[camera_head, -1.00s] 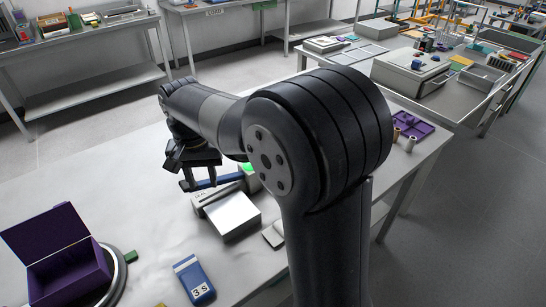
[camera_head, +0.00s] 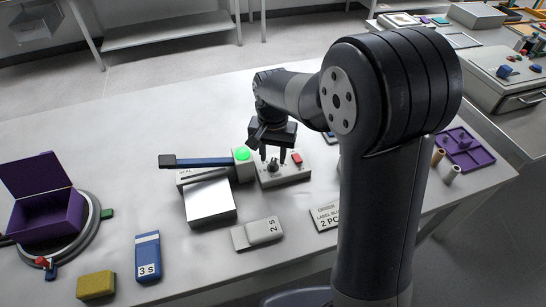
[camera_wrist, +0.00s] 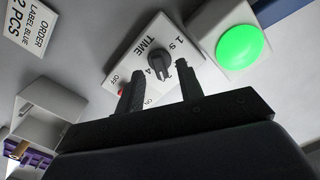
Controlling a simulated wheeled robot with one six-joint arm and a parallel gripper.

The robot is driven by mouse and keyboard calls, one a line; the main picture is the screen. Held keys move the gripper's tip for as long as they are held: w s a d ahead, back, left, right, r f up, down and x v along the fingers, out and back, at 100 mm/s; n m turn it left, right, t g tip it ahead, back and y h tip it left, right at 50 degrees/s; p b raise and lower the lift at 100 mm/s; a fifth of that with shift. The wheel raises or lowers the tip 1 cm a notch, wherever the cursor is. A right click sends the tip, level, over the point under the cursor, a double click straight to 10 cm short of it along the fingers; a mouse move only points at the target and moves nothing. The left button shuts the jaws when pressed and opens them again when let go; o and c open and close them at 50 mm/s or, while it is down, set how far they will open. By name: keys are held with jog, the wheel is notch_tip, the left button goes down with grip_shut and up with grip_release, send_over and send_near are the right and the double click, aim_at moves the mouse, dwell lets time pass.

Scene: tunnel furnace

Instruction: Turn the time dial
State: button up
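The time dial (camera_wrist: 160,65) is a small dark grey knob on a white panel marked TIME, with numbers around it. The panel (camera_head: 298,176) lies flat on the table, right of the heat sealer. The dial (camera_head: 273,167) also shows in the head view, just under my gripper. My gripper (camera_head: 273,156) points down with its fingers apart. In the wrist view its fingertips (camera_wrist: 158,76) lie on either side of the dial, with gaps visible. I cannot tell whether the tips reach down to the knob's height.
A red switch (camera_head: 297,158) sits on the same panel, right of the dial. The sealer (camera_head: 210,203) with its blue lever (camera_head: 210,162) and a lit green button (camera_head: 242,154) stands close on the left. A grey "2 s" block (camera_head: 257,233) and a label card (camera_head: 325,218) lie in front.

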jog(key=shift+f, duration=0.95)
grip_shut()
